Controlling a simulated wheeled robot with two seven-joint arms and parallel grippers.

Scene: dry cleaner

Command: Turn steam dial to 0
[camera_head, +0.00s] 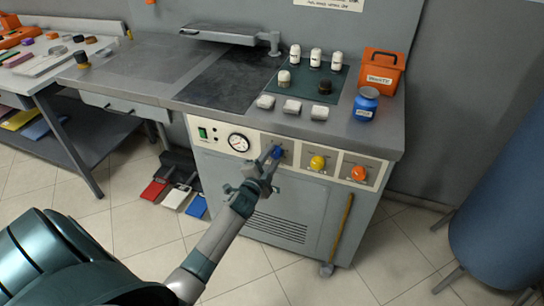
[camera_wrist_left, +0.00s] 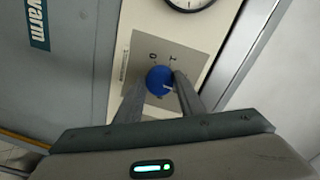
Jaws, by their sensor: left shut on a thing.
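A blue dial (camera_head: 278,152) sits on the front panel, just right of the round gauge; its name is too small to read, so I cannot confirm that it is the steam dial. In the left wrist view the blue dial (camera_wrist_left: 159,80) sits on a grey plate with small position marks, seemingly 0 and 1, above it. A pale mark shows on its right lower side. My left gripper (camera_head: 271,155) is shut on the blue dial, one finger on each side. The fingers (camera_wrist_left: 158,95) also show in the left wrist view. My right gripper is out of view.
A yellow knob (camera_head: 317,162) and an orange knob (camera_head: 359,173) are to the right on the same panel. The gauge (camera_head: 238,142) and a green switch (camera_head: 202,132) are to the left. A wooden-handled tool (camera_head: 340,230) leans below the panel.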

